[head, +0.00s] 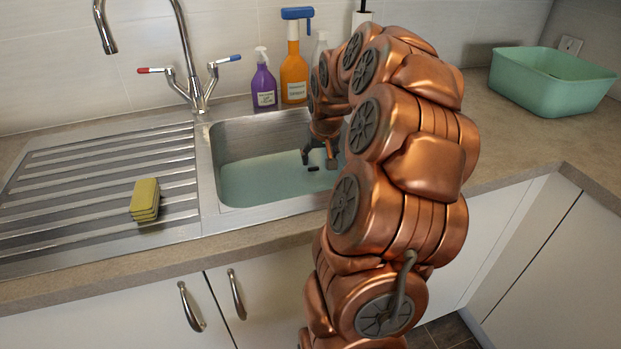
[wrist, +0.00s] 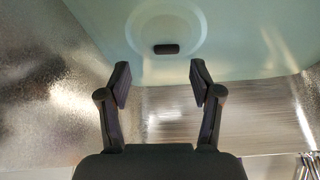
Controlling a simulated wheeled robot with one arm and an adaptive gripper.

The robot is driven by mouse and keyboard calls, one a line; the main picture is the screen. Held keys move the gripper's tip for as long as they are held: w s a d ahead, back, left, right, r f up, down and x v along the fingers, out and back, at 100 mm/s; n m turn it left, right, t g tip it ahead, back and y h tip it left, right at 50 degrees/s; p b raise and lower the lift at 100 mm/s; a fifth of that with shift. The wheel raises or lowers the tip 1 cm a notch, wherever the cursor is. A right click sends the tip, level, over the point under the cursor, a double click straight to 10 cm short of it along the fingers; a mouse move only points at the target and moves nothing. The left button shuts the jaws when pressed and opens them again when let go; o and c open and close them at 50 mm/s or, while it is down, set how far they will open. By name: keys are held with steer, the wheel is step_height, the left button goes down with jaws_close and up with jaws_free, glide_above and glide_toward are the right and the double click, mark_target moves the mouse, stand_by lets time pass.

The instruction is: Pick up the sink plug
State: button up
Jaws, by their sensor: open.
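The sink plug shows in the wrist view as a small dark oblong (wrist: 166,49) in the middle of pale rings under the greenish water. In the head view a small dark piece (head: 313,169) at the water, just below my fingertips, looks like the same plug. My gripper (head: 318,155) points down into the sink basin (head: 232,140). In the wrist view my gripper (wrist: 160,82) is open and empty, its two fingers apart. The plug lies beyond the fingertips, roughly centred between them and not touching either. My arm hides the right part of the basin.
A tap (head: 190,75) stands behind the basin at left. A purple bottle (head: 263,82) and an orange spray bottle (head: 294,70) stand behind it. A yellow sponge (head: 145,199) lies on the ribbed drainer (head: 95,190). A green tub (head: 550,85) sits at far right.

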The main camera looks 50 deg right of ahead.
mark_target(314, 168)
steer(key=shift+w+f, duration=0.3)
steer(key=shift+f, duration=0.25)
steer(key=shift+w+f, duration=0.3)
steer(key=shift+f, duration=0.25)
steer(key=shift+x, duration=2.1)
steer(key=shift+a, duration=0.1)
jaws_close()
steer(key=shift+r, duration=0.1)
